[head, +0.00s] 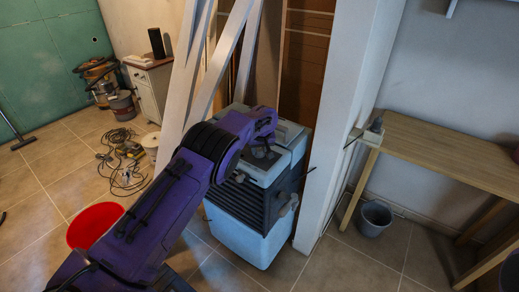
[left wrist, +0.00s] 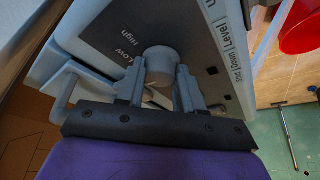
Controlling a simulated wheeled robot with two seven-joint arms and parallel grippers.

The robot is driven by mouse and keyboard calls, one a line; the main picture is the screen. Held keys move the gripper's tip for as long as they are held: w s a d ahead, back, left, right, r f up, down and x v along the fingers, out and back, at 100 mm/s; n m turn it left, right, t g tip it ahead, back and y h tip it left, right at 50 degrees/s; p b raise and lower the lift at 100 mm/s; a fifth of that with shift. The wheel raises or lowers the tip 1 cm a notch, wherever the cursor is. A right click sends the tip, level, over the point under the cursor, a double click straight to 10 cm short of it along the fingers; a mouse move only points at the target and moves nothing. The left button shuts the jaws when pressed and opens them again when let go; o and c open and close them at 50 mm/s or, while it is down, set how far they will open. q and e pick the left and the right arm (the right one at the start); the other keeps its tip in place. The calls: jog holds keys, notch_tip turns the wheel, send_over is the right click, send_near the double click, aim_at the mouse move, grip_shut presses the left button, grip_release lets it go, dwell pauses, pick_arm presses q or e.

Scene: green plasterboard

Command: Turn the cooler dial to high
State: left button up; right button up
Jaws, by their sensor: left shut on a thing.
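The cooler (head: 245,228) is a grey and light-blue box on the tiled floor, in the middle of the head view. My left gripper (head: 264,152) reaches over its top panel. In the left wrist view the grey round dial (left wrist: 160,64) sits between the two fingers of my left gripper (left wrist: 158,84), which is shut on it. The labels "Low" and "High" show on the panel at the dial's left. The dial's pointer mark cannot be made out. In the head view my arm and gripper hide the dial. My right gripper is not in view.
A white post (head: 340,120) stands close at the cooler's right, and leaning white boards (head: 215,65) stand behind it. A red bucket (head: 92,224) is at the left. A wooden table (head: 440,150) and a grey bin (head: 374,218) are at the right. Cables (head: 122,170) lie on the floor.

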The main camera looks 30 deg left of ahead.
pick_arm(q)
jog(key=m+h, duration=0.1)
jog(key=m, duration=0.2)
jog(key=shift+a+m+t+b, duration=0.15)
jog(key=shift+m+t+b, duration=0.15)
jog(key=shift+t+b, duration=0.1)
jog(key=m+h+b, duration=0.1)
jog(key=m, duration=0.2)
jog(key=shift+a+m+h, duration=0.1)
jog(key=shift+m+h, duration=0.2)
jog(key=m+h+b, duration=0.1)
jog(key=m, duration=0.1)
jog(key=m+b, duration=0.1)
jog(key=m, duration=0.1)
jog(key=shift+a+f+m+h, duration=0.1)
jog(key=shift+m+h, duration=0.2)
jog(key=shift+h, duration=0.1)
jog(key=shift+m+g+h+b, duration=0.5)
jog(key=shift+m+h+b, duration=0.3)
jog(key=shift+m, duration=1.2)
jog(key=o, duration=1)
jog(key=shift+o, duration=0.2)
